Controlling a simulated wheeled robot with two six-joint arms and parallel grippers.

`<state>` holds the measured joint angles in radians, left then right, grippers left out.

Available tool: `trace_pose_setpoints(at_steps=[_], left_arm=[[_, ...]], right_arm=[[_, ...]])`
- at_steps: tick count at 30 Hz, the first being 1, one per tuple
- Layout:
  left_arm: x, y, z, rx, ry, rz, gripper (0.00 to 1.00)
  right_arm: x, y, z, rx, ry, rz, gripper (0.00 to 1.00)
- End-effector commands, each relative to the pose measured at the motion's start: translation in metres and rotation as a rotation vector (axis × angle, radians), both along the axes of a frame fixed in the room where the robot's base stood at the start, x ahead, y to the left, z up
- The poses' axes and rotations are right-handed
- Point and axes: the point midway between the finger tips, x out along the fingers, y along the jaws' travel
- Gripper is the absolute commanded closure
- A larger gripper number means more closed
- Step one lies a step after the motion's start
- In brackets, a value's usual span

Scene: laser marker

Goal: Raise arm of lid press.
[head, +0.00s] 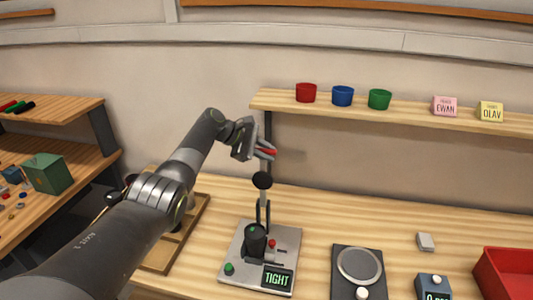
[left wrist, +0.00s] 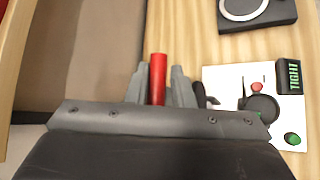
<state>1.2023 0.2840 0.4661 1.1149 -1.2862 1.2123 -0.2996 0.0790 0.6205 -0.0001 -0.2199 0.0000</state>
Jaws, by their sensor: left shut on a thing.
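The lid press (head: 287,243) stands on the wooden bench, a light plate with a dark round cup, a green button, a red button and a small display reading TIGHT. Its arm (head: 263,197) stands about upright above the plate, with a black round pad partway up and a red handle (head: 270,152) at the top. My left gripper (head: 266,153) is shut on the red handle. In the left wrist view the red handle (left wrist: 158,78) sits between the two grey fingers, and the press plate (left wrist: 225,82) is to the right. My right gripper is in neither view.
A dark scale (head: 343,283) with a round plate stands right of the press, beside a small blue-grey box (head: 433,287) and a red bin (head: 492,285). A shelf (head: 410,115) with coloured cups and name cards runs behind. A wooden tray (head: 160,266) lies left, partly behind my arm.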

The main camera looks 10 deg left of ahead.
Motion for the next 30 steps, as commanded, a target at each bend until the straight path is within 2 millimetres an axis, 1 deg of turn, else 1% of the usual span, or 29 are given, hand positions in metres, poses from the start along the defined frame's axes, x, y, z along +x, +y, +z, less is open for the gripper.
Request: trace_pose_setpoints(at_steps=[1,21,22,24,26,30], left_arm=[[0.0003,0.0028,-0.0039,0.006,0.000,0.003,1.00],[0.0002,0.0038,-0.0078,0.008,0.006,0.004,1.00],[0.0001,0.0039,-0.0079,0.008,0.006,0.004,0.78],[0.0002,0.0037,-0.0076,0.008,0.006,0.004,0.69],[0.0002,0.0032,-0.0069,0.006,0.005,0.003,0.62],[0.0004,0.0021,-0.0049,0.005,0.003,0.002,0.62]], right_arm=[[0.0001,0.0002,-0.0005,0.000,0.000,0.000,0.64],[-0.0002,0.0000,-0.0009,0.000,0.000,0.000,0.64],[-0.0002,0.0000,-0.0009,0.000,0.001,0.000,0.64],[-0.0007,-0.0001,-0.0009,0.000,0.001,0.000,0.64],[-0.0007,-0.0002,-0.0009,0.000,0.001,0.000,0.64],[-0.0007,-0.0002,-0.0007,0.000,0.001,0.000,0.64]])
